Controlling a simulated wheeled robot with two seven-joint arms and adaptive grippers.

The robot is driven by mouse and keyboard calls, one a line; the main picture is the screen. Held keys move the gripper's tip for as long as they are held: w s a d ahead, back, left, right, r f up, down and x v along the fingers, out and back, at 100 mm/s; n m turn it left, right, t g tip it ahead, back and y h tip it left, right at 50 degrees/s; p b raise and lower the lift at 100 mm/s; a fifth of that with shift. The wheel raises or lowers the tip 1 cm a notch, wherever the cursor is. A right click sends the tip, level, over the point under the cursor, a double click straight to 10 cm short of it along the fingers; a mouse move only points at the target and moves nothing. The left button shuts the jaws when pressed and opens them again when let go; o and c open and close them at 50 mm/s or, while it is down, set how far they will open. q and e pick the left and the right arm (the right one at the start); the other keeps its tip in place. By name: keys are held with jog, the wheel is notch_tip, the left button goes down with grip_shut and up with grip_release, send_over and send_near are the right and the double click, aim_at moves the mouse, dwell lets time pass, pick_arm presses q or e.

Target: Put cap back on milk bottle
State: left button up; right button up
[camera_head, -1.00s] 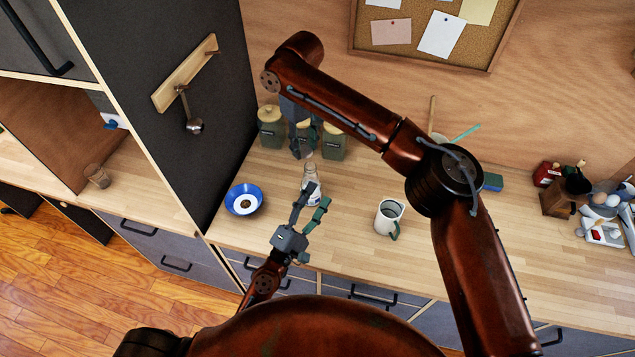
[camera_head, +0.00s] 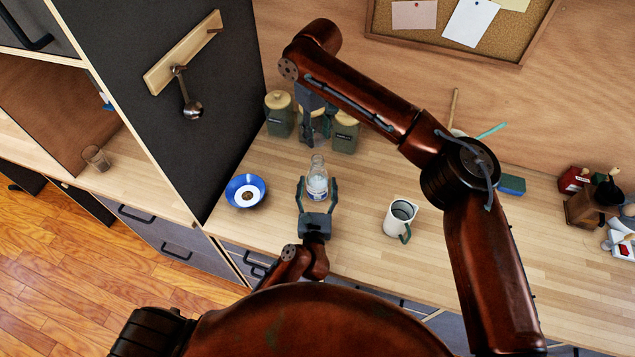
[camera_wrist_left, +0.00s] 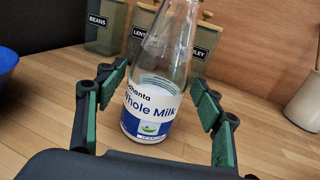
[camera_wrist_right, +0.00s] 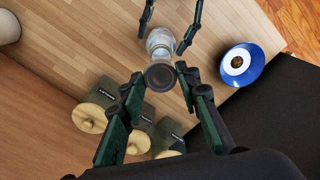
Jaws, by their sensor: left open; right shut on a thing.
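The clear glass milk bottle (camera_head: 317,184), with a white and blue "Whole Milk" label, stands upright on the wooden counter. In the left wrist view the bottle (camera_wrist_left: 152,108) is between the fingers of my open left gripper (camera_wrist_left: 158,88), its top cut off by the frame. My left gripper (camera_head: 317,190) reaches it from the front. My right gripper (camera_head: 314,140) is above and behind the bottle, pointing down. In the right wrist view a dark round cap (camera_wrist_right: 160,76) is pinched between the fingertips of my right gripper (camera_wrist_right: 160,80), in line with the bottle (camera_wrist_right: 160,42) beyond.
Canisters (camera_head: 279,114) with pale lids stand behind the bottle. A blue and white bowl (camera_head: 245,203) is to its left, near the dark cabinet side (camera_head: 160,115). A white mug (camera_head: 398,217) is to its right, with clear counter between.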

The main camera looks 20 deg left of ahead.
pick_arm(q)
jog(key=shift+r, duration=0.1)
jog(key=shift+x, duration=3.7)
jog(key=shift+a, duration=0.1)
jog(key=shift+c, duration=0.5)
grip_shut()
